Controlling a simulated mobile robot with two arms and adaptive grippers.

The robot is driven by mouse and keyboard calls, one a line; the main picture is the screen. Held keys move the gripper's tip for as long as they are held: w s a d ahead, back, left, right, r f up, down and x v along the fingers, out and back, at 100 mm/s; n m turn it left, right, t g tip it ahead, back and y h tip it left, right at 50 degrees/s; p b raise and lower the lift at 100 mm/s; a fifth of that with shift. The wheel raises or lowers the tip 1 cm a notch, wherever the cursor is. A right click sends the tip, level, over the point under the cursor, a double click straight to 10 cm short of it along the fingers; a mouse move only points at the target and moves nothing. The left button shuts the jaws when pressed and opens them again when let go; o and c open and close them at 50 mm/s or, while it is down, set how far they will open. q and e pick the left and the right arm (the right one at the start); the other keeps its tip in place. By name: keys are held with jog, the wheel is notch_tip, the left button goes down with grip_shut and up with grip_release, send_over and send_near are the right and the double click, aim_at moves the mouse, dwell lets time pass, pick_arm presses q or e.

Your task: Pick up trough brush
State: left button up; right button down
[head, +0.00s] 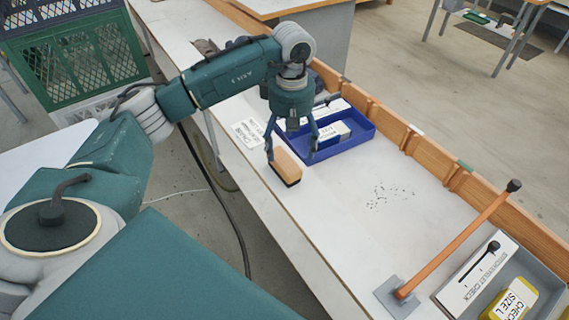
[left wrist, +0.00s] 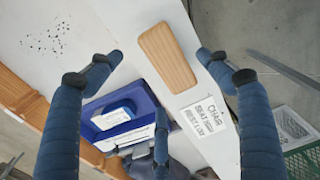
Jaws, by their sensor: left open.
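The trough brush (head: 287,167), a wooden block with dark bristles underneath, lies on the white bench near its front edge. In the left wrist view the brush (left wrist: 167,56) shows its plain wooden top, between the two fingertips and touching neither as far as I can see. My left gripper (head: 291,157) is open and points down at the brush, its fingers spread to either side. It also shows in the left wrist view (left wrist: 160,57), with nothing held. My right gripper is not in view.
A blue tray (head: 345,148) with white boxes stands just behind the brush. A printed card (head: 248,133) lies left of it. An orange lever (head: 455,240) rises from a grey plate at the right, beside a grey tray. A wooden rail (head: 455,180) borders the back. The bench middle is clear apart from small specks.

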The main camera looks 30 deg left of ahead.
pick_arm(q)
jog(key=f, duration=0.2)
jog(key=f+p, duration=0.2)
jog(key=f, duration=0.1)
jog(key=shift+a+f, duration=0.3)
jog(key=shift+a, duration=0.1)
jog(key=shift+f, duration=0.25)
jog(key=c, duration=1.3)
jog(key=shift+c, duration=0.2)
jog(key=shift+r, duration=0.1)
jog(key=shift+r, duration=0.5)
notch_tip(320, 180, up, 12)
jog(key=b, duration=0.3)
notch_tip(320, 180, up, 6)
send_over(288, 158)
jog(key=shift+a+r+p, duration=0.1)
jog(key=shift+r+p, duration=0.35)
